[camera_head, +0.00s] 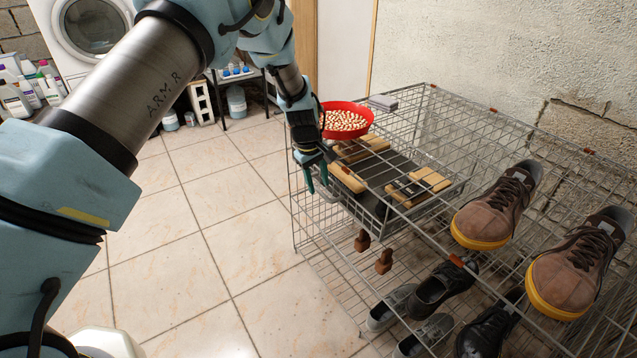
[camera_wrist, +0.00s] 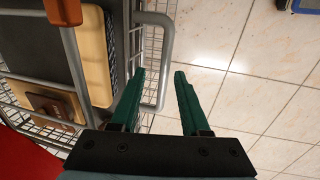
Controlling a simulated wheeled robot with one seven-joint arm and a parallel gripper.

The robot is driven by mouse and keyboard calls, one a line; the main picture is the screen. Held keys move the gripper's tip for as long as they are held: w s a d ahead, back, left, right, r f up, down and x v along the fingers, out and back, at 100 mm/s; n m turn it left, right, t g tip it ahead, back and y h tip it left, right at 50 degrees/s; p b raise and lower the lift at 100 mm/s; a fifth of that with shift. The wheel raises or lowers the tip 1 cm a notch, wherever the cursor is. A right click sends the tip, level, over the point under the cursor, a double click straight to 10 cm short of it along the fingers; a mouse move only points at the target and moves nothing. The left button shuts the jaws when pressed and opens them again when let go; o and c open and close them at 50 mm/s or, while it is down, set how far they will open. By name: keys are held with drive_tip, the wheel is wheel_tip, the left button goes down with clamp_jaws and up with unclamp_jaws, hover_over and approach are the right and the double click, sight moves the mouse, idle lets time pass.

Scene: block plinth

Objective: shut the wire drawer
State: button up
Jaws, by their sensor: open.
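The wire drawer (camera_head: 375,211) sits in the upper part of the wire rack and holds several wooden-backed brushes (camera_head: 347,178) on a dark liner. How far it stands out is hard to tell. Its grey bar handle (camera_wrist: 166,55) shows on the drawer's front in the wrist view. My gripper (camera_head: 317,187) is at the drawer's front, pointing down, with its green fingers apart. In the wrist view my gripper (camera_wrist: 160,75) has the handle's lower part between its fingers, nearer the left one. Whether they touch is unclear.
The wire rack (camera_head: 560,150) carries brown shoes (camera_head: 497,207) on top and dark shoes (camera_head: 440,288) lower down. A red bowl of pale pieces (camera_head: 346,121) is close beside my gripper. Tiled floor (camera_head: 215,250) before the rack is clear.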

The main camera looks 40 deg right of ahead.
wheel_tip(320, 180, up, 10)
drive_tip(key=a, duration=0.1)
drive_tip(key=shift+a, duration=0.4)
drive_tip(key=shift+w+r, duration=0.1)
drive_tip(key=w+a+r, duration=0.3)
drive_tip(key=a, duration=0.7)
drive_tip(key=w+a+r+t, duration=0.1)
drive_tip(key=w+a+r, duration=0.15)
drive_tip(key=a, duration=0.75)
drive_tip(key=w+a+r, duration=0.3)
drive_tip(key=a, duration=0.7)
drive_tip(key=s+a+r+y, duration=0.1)
drive_tip(key=s+a, duration=0.4)
drive_tip(key=a, duration=0.6)
drive_tip(key=s+a+r+y, duration=0.1)
drive_tip(key=s+a, duration=0.5)
drive_tip(key=a, duration=0.5)
wheel_tip(320, 180, up, 12)
drive_tip(key=w+p, duration=0.1)
drive_tip(key=p, duration=1.1)
drive_tip(key=shift+d+t, duration=0.3)
drive_tip(key=shift+t, duration=0.1)
